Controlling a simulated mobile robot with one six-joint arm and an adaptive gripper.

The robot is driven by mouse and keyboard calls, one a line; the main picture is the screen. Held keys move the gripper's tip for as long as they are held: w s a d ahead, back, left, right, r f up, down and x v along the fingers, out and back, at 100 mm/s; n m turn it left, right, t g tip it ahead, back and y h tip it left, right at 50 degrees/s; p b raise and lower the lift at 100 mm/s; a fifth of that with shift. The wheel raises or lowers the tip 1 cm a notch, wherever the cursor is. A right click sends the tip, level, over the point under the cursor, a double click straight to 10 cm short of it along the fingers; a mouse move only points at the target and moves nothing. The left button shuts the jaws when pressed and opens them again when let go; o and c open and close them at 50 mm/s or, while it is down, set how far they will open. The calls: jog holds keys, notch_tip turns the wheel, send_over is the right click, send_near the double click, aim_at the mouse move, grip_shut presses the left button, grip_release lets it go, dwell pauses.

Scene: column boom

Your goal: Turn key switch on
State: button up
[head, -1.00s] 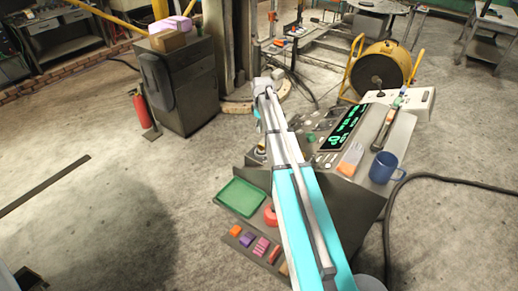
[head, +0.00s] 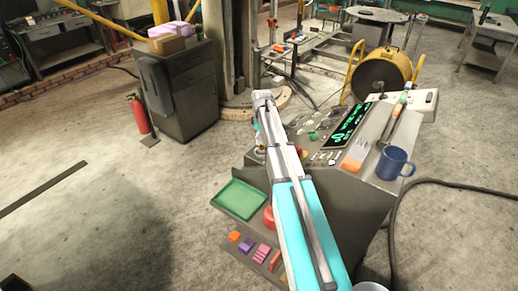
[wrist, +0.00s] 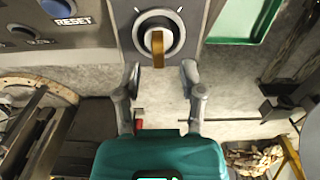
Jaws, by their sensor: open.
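The key switch (wrist: 174,35) shows at the top middle of the wrist view. It is a round pale dial on a grey panel, with a brass-coloured key (wrist: 158,48) in it that points down in the picture. Two white marks flank the dial above. My gripper (wrist: 160,74) is open, its two fingers apart just below the key, one on each side of its line. Nothing is between the fingers, and they do not appear to touch the key. In the head view my arm hides most of my gripper, and I cannot make out the key switch there.
A blue RESET button (wrist: 58,8) is left of the switch. The console (head: 345,215) carries a green-lit display (head: 350,126), a blue mug (head: 393,163) and small controls. A green tray (head: 239,198) sits at its left side. Open floor lies left; a cable curves at right.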

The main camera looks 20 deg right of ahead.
aim_at(261, 147)
jog(key=shift+f+b, duration=1.15)
jog(key=shift+f, duration=0.3)
grip_shut()
